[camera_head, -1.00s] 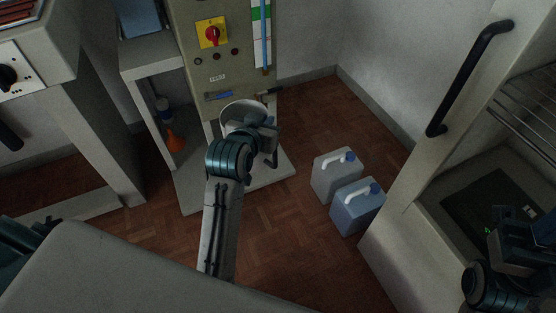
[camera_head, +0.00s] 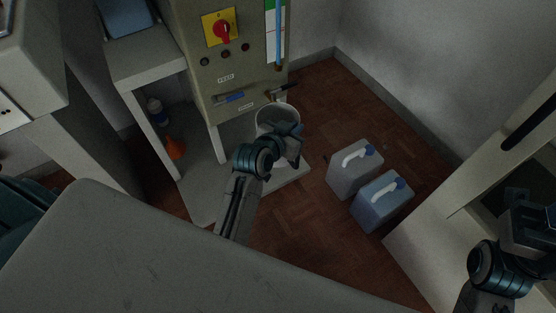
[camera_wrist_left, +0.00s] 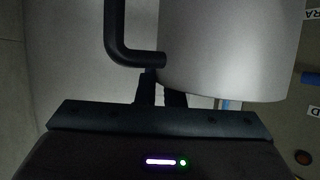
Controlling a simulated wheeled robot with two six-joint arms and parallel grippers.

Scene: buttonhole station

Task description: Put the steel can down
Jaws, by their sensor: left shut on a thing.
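The steel can (camera_head: 277,113) is a pale grey cylinder with an open top, in front of the control panel in the head view. My left gripper (camera_head: 291,143) is shut on it and partly covers it. In the left wrist view the can (camera_wrist_left: 230,45) fills the upper right, with its black bent handle (camera_wrist_left: 117,35) beside it. The dark fingers (camera_wrist_left: 160,93) meet at the handle's lower end, close to the can wall. The can's bottom is hidden in the head view, so I cannot tell whether it touches anything. My right gripper (camera_head: 530,228) is at the right edge; its jaws are unclear.
A grey base plate (camera_head: 205,204) lies below the panel (camera_head: 235,85). An orange funnel (camera_head: 175,148) and a bottle (camera_head: 157,112) stand in the left shelf.

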